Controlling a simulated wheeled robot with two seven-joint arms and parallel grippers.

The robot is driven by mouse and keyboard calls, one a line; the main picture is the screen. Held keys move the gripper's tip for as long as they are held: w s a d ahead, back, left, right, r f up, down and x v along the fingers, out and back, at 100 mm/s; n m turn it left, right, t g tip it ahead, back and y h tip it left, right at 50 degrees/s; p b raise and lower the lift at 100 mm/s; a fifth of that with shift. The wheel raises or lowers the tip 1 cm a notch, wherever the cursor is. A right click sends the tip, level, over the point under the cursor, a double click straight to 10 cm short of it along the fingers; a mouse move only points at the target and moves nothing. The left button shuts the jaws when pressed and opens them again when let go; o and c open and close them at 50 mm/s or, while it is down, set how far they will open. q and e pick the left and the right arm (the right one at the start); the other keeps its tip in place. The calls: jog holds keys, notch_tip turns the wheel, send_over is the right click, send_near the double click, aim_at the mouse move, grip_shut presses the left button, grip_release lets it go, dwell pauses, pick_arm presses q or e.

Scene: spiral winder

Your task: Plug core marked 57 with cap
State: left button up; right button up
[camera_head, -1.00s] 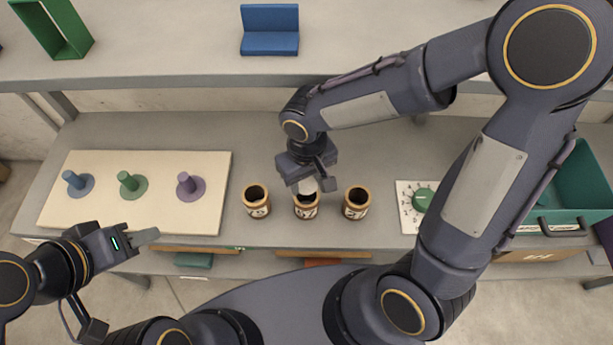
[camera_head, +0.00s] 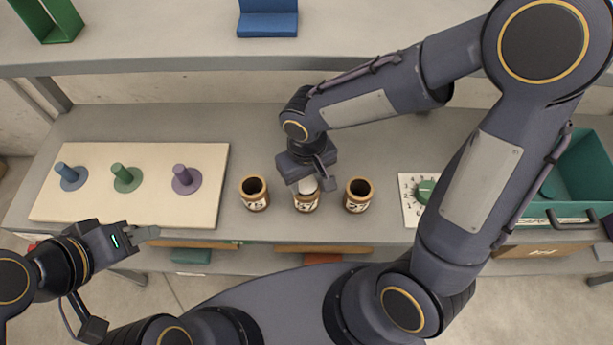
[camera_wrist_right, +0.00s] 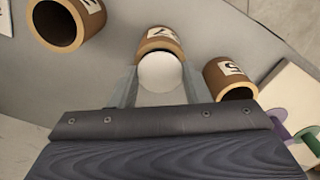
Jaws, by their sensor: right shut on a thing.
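Three brown cores stand in a row on the workbench. The middle core (camera_head: 306,204) has a label that reads like 57. The left core (camera_head: 254,193) and right core (camera_head: 358,195) have open, dark mouths. My right gripper (camera_head: 308,187) is shut on the white cap (camera_head: 307,185), above the middle core. In the right wrist view the round white cap (camera_wrist_right: 160,72) sits between the two fingers, at the mouth of the middle core (camera_wrist_right: 160,40). It covers most of that mouth, so I cannot tell how deep it sits. My left gripper (camera_head: 147,233) is empty, off the bench's front edge.
A cream board (camera_head: 130,205) with blue, green and purple pegs lies at the left. A dial plate with a green knob (camera_head: 426,190) and a teal bin (camera_head: 585,190) are at the right. A shelf (camera_head: 180,45) with a blue holder (camera_head: 268,20) runs behind the bench.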

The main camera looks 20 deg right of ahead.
aim_at(307, 183)
jog(key=o, duration=1)
notch_tip(307, 183, up, 8)
jog(key=shift+f, duration=0.1)
dwell(0.4)
jog(key=s+d+r+m+t+y, duration=0.1)
jog(key=s+d+t, duration=0.1)
jog(key=s+d, duration=0.1)
jog(key=s+d+r+m+t+y, duration=0.1)
jog(key=s+d+r+m, duration=0.1)
jog(key=s+d, duration=0.2)
jog(key=s+d+r+m+t+y, duration=0.1)
jog(key=s+d+r+t, duration=0.1)
jog(key=s+d, duration=0.1)
jog(key=shift+s+d+m+t+y, duration=0.15)
jog(key=shift+d+m+t+y, duration=0.15)
jog(key=shift+d+y, duration=0.15)
